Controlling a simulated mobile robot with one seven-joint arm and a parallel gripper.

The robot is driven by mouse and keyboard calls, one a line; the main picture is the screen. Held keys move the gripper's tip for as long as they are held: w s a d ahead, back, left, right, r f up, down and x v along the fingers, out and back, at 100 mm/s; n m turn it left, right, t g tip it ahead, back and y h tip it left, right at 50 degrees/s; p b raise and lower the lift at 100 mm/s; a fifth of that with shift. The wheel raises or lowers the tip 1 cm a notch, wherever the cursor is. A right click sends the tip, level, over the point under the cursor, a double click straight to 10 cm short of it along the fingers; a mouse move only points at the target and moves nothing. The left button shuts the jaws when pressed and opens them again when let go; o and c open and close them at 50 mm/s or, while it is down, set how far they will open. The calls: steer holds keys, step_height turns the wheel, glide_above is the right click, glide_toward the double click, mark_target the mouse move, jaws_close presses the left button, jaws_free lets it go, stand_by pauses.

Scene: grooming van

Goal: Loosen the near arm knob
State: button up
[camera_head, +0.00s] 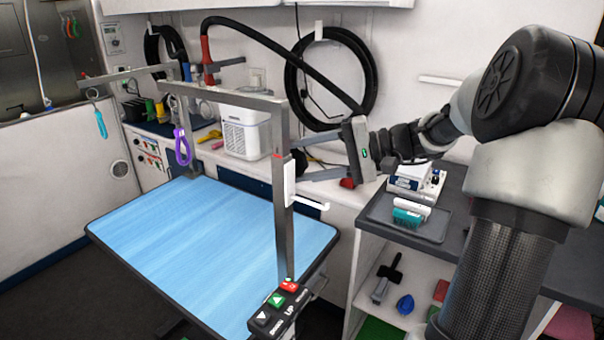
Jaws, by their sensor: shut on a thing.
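The near grooming arm (284,225) is a grey metal post at the front edge of the blue table (210,235), with a bar running from its top to the back left. A white sleeve with a pale lever (310,203) sits on the post. My gripper (301,165) reaches in from the right, its two fingers pointing left at the post's upper part. The fingertips are shut on a small dark knob (299,162) beside the post, just above the white sleeve. The knob is small and mostly hidden by fingers and post.
A control box (280,308) with coloured buttons is at the post's foot. A second arm with a purple loop (183,146) stands at the far side. A tray (410,222) with boxes lies on the right counter. The tabletop is clear.

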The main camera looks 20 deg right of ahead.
steer(key=t+y+b, duration=0.1)
steer(key=b, duration=0.1)
steer(key=f+n+t+y+b, duration=0.1)
steer(key=y+b, duration=0.1)
steer(key=n+t+y+b, duration=0.1)
steer(key=y+b, duration=0.1)
steer(key=shift+f+b, duration=0.35)
steer(key=shift+f, duration=0.05)
steer(key=n+t+y+b, duration=0.1)
steer(key=n+y+b, duration=0.2)
steer(key=shift+w+f+y, duration=0.1)
steer(key=shift+f+y, duration=0.05)
steer(key=shift+y, duration=0.25)
steer(key=shift+a+n+g+y+b, duration=0.15)
steer(key=shift+n+g+y+b, duration=0.15)
steer(key=shift+n+y+b, duration=0.5)
steer(key=shift+y, duration=0.4)
steer(key=o, duration=1.1)
steer(key=shift+c, duration=0.2)
steer(key=p+v, duration=0.2)
steer(key=v, duration=1.5)
